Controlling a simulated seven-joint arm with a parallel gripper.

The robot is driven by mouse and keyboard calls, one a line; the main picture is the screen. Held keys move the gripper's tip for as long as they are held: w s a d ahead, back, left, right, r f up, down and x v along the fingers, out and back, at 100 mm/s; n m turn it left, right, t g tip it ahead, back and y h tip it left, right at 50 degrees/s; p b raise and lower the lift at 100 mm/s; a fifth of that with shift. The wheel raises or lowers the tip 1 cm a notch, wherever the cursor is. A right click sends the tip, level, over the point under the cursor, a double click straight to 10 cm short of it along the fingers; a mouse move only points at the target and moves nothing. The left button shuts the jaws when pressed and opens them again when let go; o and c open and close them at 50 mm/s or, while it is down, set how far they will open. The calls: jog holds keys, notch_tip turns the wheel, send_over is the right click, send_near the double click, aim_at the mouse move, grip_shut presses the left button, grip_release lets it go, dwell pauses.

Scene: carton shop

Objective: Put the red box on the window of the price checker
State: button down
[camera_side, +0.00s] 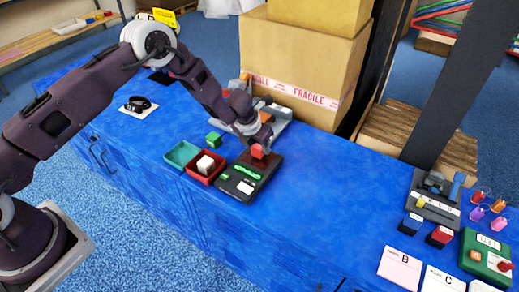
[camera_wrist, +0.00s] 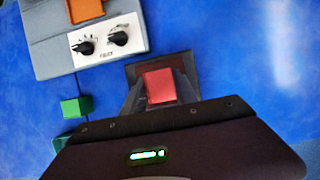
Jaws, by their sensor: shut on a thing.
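My gripper (camera_side: 258,146) points down over the far end of the price checker (camera_side: 247,188), a dark device with a green display strip and a white label. It is shut on the red box (camera_side: 257,152), which also shows between the fingers in the wrist view (camera_wrist: 160,86). The dark window (camera_wrist: 187,66) of the price checker lies under and behind the red box. I cannot tell whether the box touches the window or hangs just above it.
Left of the checker are a red tray (camera_side: 196,176) holding a white box (camera_side: 205,165), a teal tray (camera_side: 182,152) and a green box (camera_side: 214,139). A grey device with knobs (camera_wrist: 60,48) stands behind, near tall cartons (camera_side: 300,75).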

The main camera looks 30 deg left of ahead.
jog(key=shift+f, duration=0.7)
jog(key=shift+f, duration=0.1)
jog(key=c, duration=1)
grip_release()
jog(key=shift+o, duration=0.2)
jog(key=v, duration=1.2)
